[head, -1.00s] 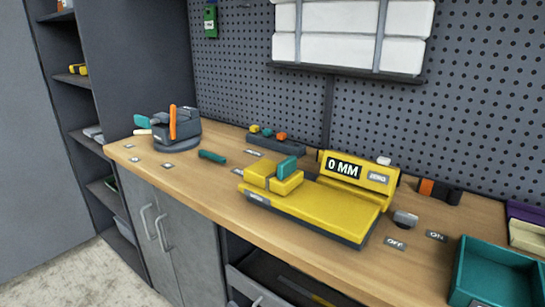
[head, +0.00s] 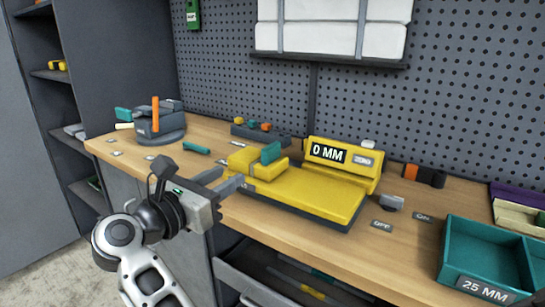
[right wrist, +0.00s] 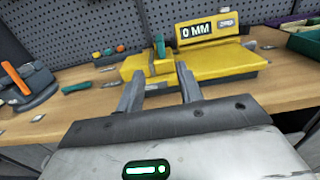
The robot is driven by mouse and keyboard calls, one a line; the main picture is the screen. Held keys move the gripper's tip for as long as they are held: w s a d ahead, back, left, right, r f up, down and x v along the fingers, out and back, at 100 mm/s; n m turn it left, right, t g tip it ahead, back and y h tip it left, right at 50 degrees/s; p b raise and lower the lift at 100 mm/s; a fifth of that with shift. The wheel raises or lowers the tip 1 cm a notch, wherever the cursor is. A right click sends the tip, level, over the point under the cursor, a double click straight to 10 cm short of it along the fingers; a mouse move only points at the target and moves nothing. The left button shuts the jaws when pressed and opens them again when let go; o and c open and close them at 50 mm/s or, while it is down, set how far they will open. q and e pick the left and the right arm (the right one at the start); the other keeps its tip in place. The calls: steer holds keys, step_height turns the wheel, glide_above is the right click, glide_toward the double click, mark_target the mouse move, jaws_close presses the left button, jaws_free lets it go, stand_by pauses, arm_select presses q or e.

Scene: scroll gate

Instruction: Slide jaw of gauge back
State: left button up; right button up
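The yellow gauge (head: 315,194) lies on the workbench, and its display (head: 327,153) reads 0 MM. Its jaw, a yellow block (head: 243,158) with an upright teal tab (head: 271,153), sits at the gauge's left end. The jaw also shows in the right wrist view (right wrist: 134,66), with the tab (right wrist: 159,46). My right gripper (head: 226,181) is at the bench's front edge, just in front of the jaw end. In the right wrist view its fingers (right wrist: 160,71) are apart with nothing between them. They point at the jaw. My left gripper is out of view.
A grey vise with an orange handle (head: 155,112) stands at the left. A teal rod (head: 196,147) and a holder with several coloured pieces (head: 261,132) lie behind. A grey knob (head: 392,202) and a teal bin (head: 484,245) are to the right. A drawer below is partly open.

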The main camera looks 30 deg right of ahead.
mark_target(279, 145)
steer(key=p+x, duration=0.3)
steer(key=x, duration=1.2)
steer(key=shift+w+d, duration=0.2)
steer(key=shift+d, duration=0.15)
jaws_close()
